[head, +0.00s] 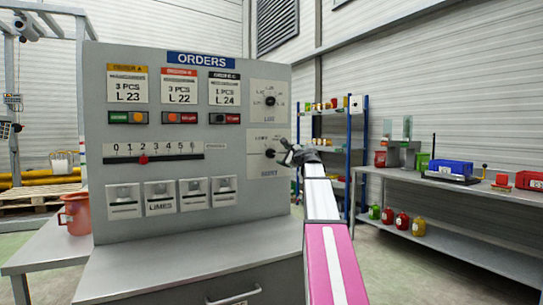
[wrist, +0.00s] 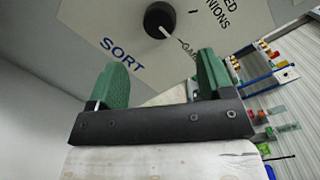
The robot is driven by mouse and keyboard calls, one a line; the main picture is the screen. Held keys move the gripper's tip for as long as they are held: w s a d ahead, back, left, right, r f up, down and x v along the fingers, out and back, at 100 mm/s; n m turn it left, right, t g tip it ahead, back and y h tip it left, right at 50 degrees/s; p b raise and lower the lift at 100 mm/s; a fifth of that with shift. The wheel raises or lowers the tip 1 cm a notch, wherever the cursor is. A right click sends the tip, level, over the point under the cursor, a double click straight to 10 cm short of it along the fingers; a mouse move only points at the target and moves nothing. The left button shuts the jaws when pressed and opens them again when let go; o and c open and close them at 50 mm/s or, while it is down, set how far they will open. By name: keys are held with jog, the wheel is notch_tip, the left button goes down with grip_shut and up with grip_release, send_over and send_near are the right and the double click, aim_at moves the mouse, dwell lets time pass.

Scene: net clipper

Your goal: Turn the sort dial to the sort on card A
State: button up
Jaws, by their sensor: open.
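The sort dial (head: 270,153) is a black knob on a white plate at the right of the grey ORDERS panel (head: 100,150). In the wrist view the knob (wrist: 160,19) stands above the word SORT. Its white mark points to the lower right, toward a label beginning "GA"; "ONIONS" shows higher up. My gripper (head: 290,150) is beside the dial's right side in the head view. In the wrist view its green fingers (wrist: 159,80) are apart and empty, with the knob beyond them. Card A (head: 127,88), with a yellow header, reads "3 PCS L 23"; its smaller print is unreadable.
A second dial (head: 270,101) sits above the sort dial. Red (head: 179,86) and black (head: 224,88) headed cards, buttons, a numbered slider (head: 143,159) and several lower tiles share the panel. A red bucket (head: 76,213) stands left; a bench (head: 460,185) stands right.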

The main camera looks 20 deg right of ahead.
aim_at(272, 154)
jog(key=x, duration=0.9)
jog(key=shift+w, duration=0.25)
jog(key=shift+c, duration=0.3)
jog(key=c, duration=0.9)
